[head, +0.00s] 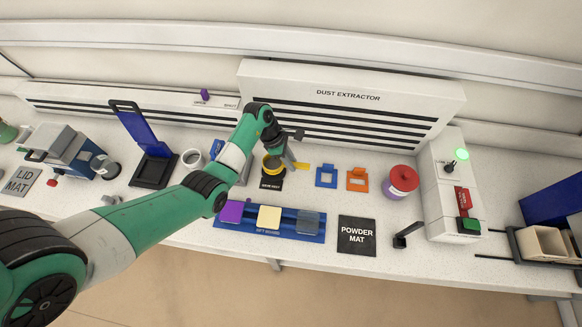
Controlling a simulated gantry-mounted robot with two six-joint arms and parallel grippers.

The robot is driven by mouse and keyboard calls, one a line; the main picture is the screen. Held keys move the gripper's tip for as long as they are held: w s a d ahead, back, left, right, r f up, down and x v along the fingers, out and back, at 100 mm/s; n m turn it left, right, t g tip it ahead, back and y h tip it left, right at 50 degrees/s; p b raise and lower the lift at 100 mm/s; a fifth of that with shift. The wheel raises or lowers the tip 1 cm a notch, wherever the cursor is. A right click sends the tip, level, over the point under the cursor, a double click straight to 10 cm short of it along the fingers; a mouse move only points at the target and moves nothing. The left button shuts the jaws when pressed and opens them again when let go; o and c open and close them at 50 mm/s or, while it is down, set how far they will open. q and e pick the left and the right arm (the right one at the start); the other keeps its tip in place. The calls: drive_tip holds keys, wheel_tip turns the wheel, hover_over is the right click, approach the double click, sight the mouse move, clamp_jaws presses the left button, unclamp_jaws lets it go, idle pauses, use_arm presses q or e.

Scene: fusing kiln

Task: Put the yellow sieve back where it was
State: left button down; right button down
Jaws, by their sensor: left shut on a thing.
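The yellow sieve (301,166) shows as a yellow handle tab, with a round yellow-rimmed part to its left, over the back of the black sieve rest (271,185). My left gripper (290,160) reaches down from above and is shut on the sieve by its handle. The gripper and wrist hide part of the sieve. I cannot tell whether the sieve touches the rest or hangs just above it. My right gripper is not in view.
A blue sift board (270,236) with purple, cream and grey-blue tiles lies in front. A blue frame (326,177), an orange frame (358,180) and a red-lidded jar (402,181) stand to the right. The dust extractor (345,105) is behind. A black powder mat (357,235) is bare.

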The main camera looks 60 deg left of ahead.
sight(278, 161)
use_arm(q)
drive_tip(key=shift+f+b, duration=0.35)
drive_tip(key=shift+f, duration=1.2)
drive_tip(key=shift+f, duration=0.1)
drive_tip(key=c, duration=0.7)
unclamp_jaws()
drive_tip(key=shift+r, duration=0.25)
drive_tip(key=p+v, duration=0.3)
drive_tip(key=v, duration=0.8)
drive_tip(key=shift+s+a+r, duration=0.15)
drive_tip(key=shift+a+r, duration=0.1)
drive_tip(key=shift+r, duration=0.05)
